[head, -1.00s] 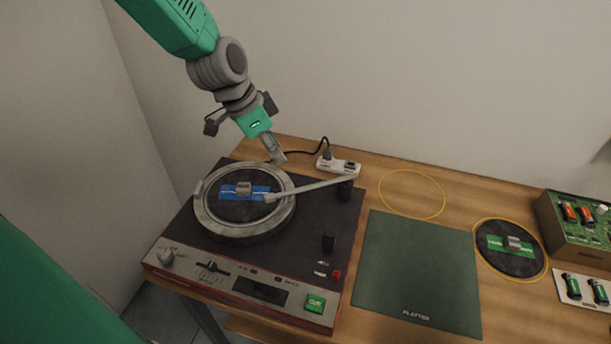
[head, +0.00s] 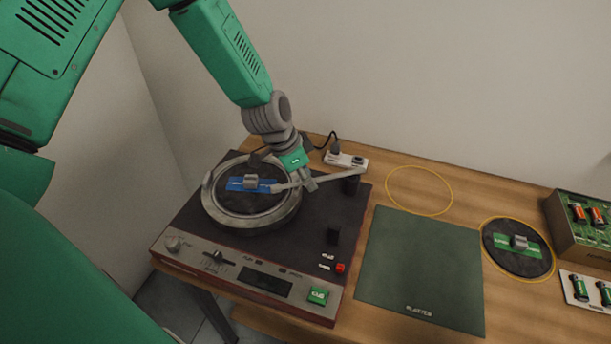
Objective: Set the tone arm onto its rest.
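The turntable (head: 310,220) stands on the wooden table, its round platter (head: 290,215) at the left. The pale tone arm (head: 335,177) reaches from a black pivot (head: 352,184) at the back right to a head (head: 279,188) over the platter's right edge, beside a blue-labelled disc (head: 238,199). A short black post (head: 333,236), perhaps the rest, stands on the deck in front of the pivot, apart from the arm. My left gripper (head: 308,184) is low at the middle of the tone arm, fingers pointing down. Whether they grip it is unclear. My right gripper is out of view.
A power strip (head: 346,160) with a plug and cable lies behind the pivot. A yellow-ringed table spot (head: 419,191) is empty.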

